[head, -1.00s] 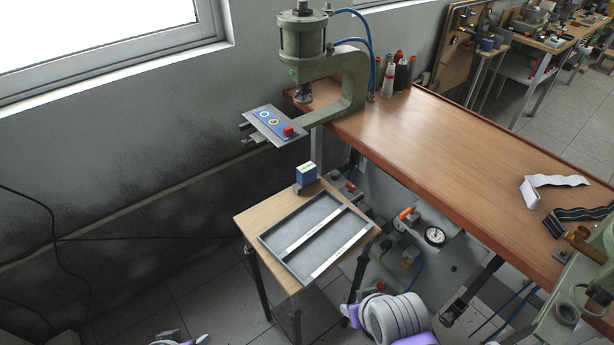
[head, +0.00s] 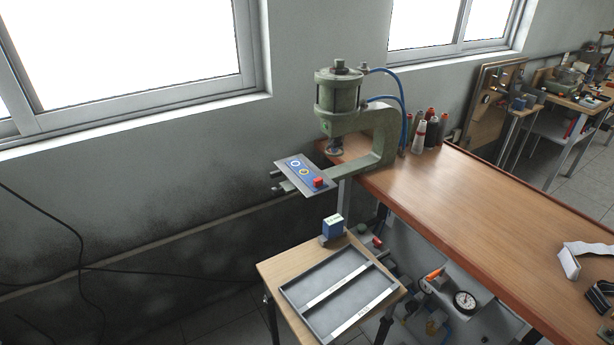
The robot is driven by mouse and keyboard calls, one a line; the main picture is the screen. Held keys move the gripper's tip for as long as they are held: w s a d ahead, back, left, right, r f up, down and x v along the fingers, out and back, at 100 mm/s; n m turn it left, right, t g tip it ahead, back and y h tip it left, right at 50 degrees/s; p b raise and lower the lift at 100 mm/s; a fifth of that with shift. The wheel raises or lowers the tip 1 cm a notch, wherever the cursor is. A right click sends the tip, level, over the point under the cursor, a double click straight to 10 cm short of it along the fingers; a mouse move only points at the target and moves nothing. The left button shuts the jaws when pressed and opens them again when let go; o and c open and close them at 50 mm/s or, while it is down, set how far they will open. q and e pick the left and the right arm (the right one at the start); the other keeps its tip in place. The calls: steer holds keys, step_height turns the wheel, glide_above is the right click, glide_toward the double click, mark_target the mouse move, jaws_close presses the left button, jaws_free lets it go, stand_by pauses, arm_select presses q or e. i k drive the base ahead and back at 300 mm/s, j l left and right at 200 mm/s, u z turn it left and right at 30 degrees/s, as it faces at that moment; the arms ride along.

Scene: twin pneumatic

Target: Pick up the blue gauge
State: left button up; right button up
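A small blue block with a pale top, which looks like the blue gauge (head: 333,228), stands upright on a dark base at the back corner of the small wooden side table (head: 272,266). Print on its top is too small to read. Neither of my grippers shows in the head view now.
A grey tray (head: 306,325) with light labelled strips lies on the side table, in front of the blue block. A green press (head: 385,135) with a plate (head: 292,179) bearing a red block stands behind on the long wooden workbench (head: 470,215). A dial gauge (head: 464,301) shows below the bench.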

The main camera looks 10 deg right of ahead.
mark_target(333, 228)
steer(key=l+u, duration=0.3)
steer(key=u, duration=0.15)
steer(key=l+u, duration=0.35)
steer(key=u, duration=0.15)
steer(key=l+u, duration=0.45)
steer(key=j, duration=0.1)
